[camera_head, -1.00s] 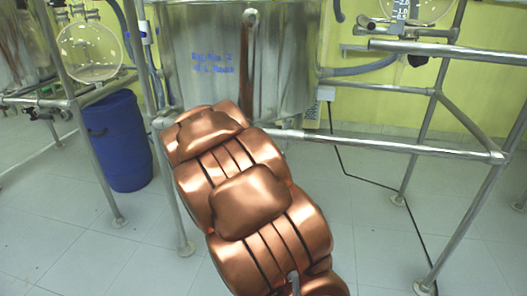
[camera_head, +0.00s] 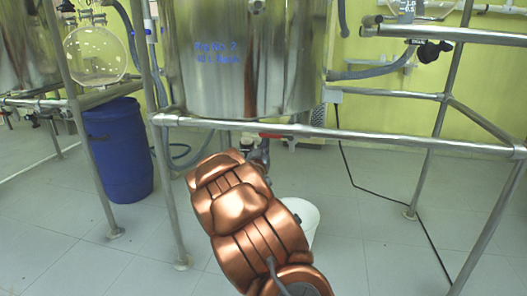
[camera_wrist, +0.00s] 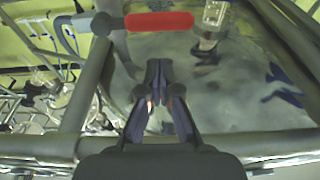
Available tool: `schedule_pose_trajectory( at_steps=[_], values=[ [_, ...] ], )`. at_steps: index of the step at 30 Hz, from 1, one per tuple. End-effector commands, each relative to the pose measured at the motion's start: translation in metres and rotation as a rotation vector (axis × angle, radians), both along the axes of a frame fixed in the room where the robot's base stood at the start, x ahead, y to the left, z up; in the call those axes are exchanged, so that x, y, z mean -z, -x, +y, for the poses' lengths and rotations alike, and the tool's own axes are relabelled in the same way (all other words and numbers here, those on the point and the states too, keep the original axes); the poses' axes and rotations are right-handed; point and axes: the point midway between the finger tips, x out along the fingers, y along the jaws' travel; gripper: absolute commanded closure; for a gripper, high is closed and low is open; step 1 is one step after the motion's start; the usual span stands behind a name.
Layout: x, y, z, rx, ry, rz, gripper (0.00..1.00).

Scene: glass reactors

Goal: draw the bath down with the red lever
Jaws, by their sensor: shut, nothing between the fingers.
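The bath is a shiny steel vessel (camera_head: 245,85) with blue writing, held in a metal tube frame in the head view. My gripper (camera_wrist: 158,68) is shut and empty. Its fingertips point toward the red grip and appear apart from it in the picture, though the depth gap is unclear. My arm hides part of the pipework.
A white bucket (camera_head: 304,218) stands on the floor under the vessel, partly behind my arm. The frame's horizontal rail (camera_head: 400,142) runs in front of the lever area. A blue barrel (camera_head: 120,150) stands at left.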

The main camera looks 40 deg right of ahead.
Motion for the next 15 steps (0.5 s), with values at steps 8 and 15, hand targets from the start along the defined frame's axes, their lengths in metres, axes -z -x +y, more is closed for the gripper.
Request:
schedule_pose_trajectory(
  at_steps=[8, 15],
  values=[
    [-0.005, -0.017, -0.026, 0.0, 0.001, -0.001, 1.0],
    [-0.01, -0.03, -0.044, 0.0, -0.001, -0.001, 1.0]
  ],
)
